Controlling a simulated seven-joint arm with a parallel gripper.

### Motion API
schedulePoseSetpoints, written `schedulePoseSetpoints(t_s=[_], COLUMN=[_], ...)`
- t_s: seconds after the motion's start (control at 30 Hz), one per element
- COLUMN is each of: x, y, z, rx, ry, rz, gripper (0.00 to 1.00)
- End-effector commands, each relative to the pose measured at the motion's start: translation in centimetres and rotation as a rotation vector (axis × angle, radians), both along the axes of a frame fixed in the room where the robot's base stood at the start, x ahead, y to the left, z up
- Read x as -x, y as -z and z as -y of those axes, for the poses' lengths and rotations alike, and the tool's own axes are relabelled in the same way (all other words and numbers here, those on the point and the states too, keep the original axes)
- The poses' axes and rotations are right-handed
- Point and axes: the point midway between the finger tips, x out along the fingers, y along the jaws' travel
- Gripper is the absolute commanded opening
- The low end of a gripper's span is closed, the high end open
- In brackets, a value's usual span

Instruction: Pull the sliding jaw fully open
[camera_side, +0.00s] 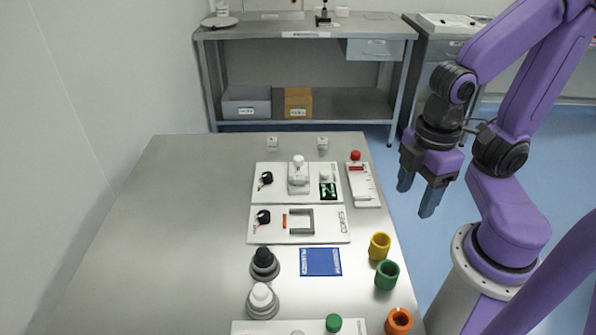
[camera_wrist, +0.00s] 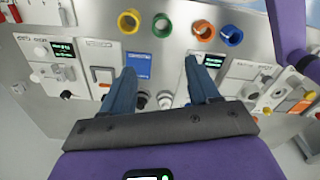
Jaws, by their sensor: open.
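A white panel lettered CORES (camera_side: 331,234) lies flat on the steel table. It carries a grey square bracket (camera_side: 301,231) with a small orange strip at its left, and a black knob at its left end; I take the bracket for the sliding jaw, but cannot tell how far it stands open. The panel also shows in the wrist view (camera_wrist: 98,47), left of my fingers, with the bracket (camera_wrist: 102,84) partly seen. My gripper (camera_side: 417,194) is open and empty, fingers pointing down, right of the table's edge and well apart from the panel. Its fingers (camera_wrist: 160,66) also show in the wrist view.
A panel with a green display (camera_side: 328,189) and a red-knobbed slider block (camera_side: 362,184) lie behind. A blue pad (camera_side: 320,262), black and white knobs, and yellow (camera_side: 380,246), green (camera_side: 387,275) and orange (camera_side: 398,321) cups lie nearer the camera. The table's left side is bare.

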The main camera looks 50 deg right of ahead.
Motion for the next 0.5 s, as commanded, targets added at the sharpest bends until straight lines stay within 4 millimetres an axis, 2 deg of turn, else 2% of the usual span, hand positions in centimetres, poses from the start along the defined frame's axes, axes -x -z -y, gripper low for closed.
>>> schedulePoseSetpoints(t_s=[0.17,0.27,0.37,0.5], x=[-0.3,-1.4,-3.8,-8.5], y=[-0.1,-0.3,-0.8,-1.5], z=[-0.1,-0.7,-1.8,-3.1], rx=[0.0,0.001,0.003,0.005], ry=[0.014,0.078,0.205,0.442], rz=[0.0,-0.002,-0.004,-0.01], gripper=[0.58,0.58,0.58,0.58])
